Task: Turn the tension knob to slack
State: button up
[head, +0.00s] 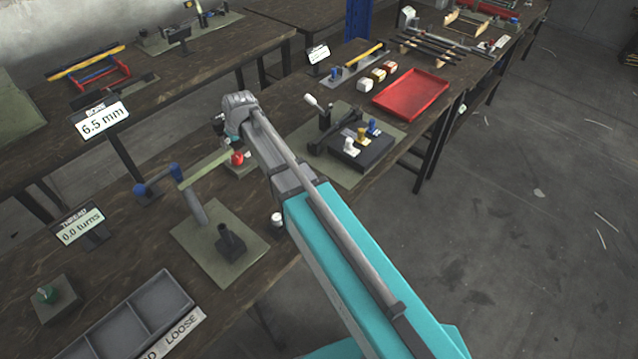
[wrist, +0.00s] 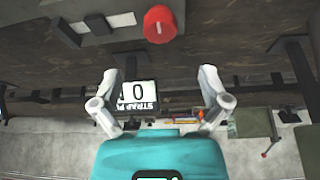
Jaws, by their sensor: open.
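A red round knob (head: 237,158) sits on a small grey-green base on the dark bench, close to the end of a pale green strap (head: 208,168). The red knob also shows at the top of the wrist view (wrist: 160,24), with a small pale mark on its face. It is the only knob near the strap. My gripper (wrist: 158,76) is open and empty, its two fingers wide apart. The knob lies beyond the fingertips, apart from them. In the head view my wrist hides the fingers. A sign (wrist: 138,94) reading "0" and partly "STRAP PU" shows upside down between the fingers.
Blue clamp parts (head: 140,190) stand at the strap's left end. A grey post on a green plate (head: 192,238) stands nearer. A black block with coloured knobs (head: 362,151) and a red tray (head: 411,93) lie to the right. A grey bin (head: 112,335) stands in front.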

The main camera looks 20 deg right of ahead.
jog(key=shift+p+v, duration=2.45)
jog(key=shift+v, duration=0.55)
jog(key=shift+s+d+f+m+g+h+b, duration=0.55)
jog(key=shift+s+d+f+b, duration=0.95)
jog(key=shift+s+d, duration=1.7)
jog(key=shift+s+d+f+m+g+h+b, duration=0.2)
jog(key=shift+s+d+f+m+g+b, duration=0.4)
jog(key=shift+s+d+f+m+b, duration=1.7)
jog(key=shift+s+d+f+n+g+h+b, duration=0.3)
jog(key=shift+s+d+f+g, duration=0.45)
jog(key=shift+s+d, duration=3.3)
jog(key=shift+f, duration=0.2)
jog(key=shift+s+d, duration=0.1)
jog(key=shift+s+d+m, duration=0.35)
jog(key=shift+s+d, duration=0.25)
jog(key=shift+s, duration=0.25)
